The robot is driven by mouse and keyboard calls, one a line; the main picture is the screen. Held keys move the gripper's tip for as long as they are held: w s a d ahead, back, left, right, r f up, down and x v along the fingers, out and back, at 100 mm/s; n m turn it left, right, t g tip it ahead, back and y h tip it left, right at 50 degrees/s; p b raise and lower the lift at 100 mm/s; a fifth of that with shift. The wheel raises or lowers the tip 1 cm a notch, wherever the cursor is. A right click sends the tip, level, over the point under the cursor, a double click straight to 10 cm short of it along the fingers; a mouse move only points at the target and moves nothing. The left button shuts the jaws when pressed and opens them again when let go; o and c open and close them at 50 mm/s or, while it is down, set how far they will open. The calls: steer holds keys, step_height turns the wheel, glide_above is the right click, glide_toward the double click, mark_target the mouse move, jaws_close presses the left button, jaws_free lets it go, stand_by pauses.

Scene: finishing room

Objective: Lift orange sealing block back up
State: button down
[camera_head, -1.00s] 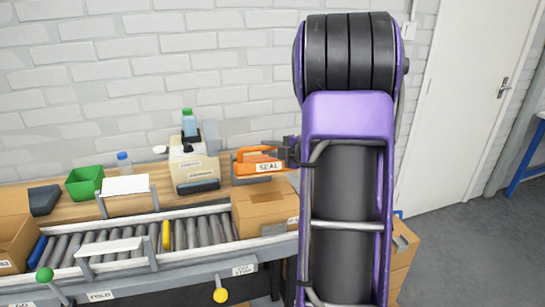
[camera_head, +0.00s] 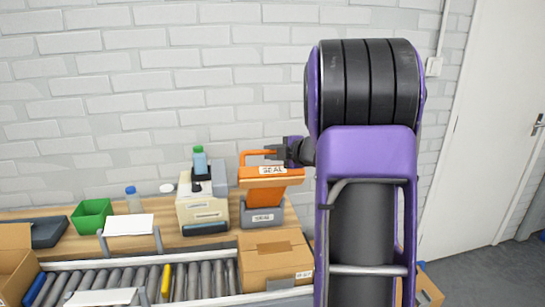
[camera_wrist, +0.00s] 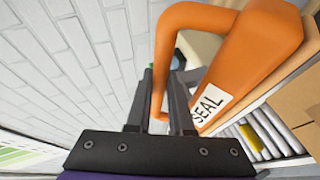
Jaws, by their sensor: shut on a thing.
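The orange sealing block (camera_head: 270,180), labelled SEAL, is raised above its grey base (camera_head: 262,216) on the wooden bench. Its face slopes, and I cannot tell whether its lower edge touches the base. Its looped handle (camera_head: 258,152) is at the top. My gripper (camera_head: 276,152) reaches in from the right and is shut on the handle. In the wrist view the block (camera_wrist: 255,50) fills the upper right, and its handle (camera_wrist: 187,14) curves down between the fingers of my gripper (camera_wrist: 164,88).
A cream machine (camera_head: 202,208) with a bottle (camera_head: 200,160) stands left of the base. A cardboard box (camera_head: 275,262) sits in front on the roller conveyor (camera_head: 205,280). A green bin (camera_head: 91,215) is farther left. The brick wall (camera_head: 120,100) is close behind.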

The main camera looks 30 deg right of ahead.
steer(key=shift+w+d+r+g, duration=0.15)
steer(key=shift+w+r+g, duration=0.15)
steer(key=shift+w, duration=0.25)
steer(key=c, duration=1.1)
jaws_free()
steer(key=shift+w, duration=0.1)
steer(key=v, duration=1.7)
steer(key=shift+d, duration=0.1)
steer(key=shift+r, duration=0.1)
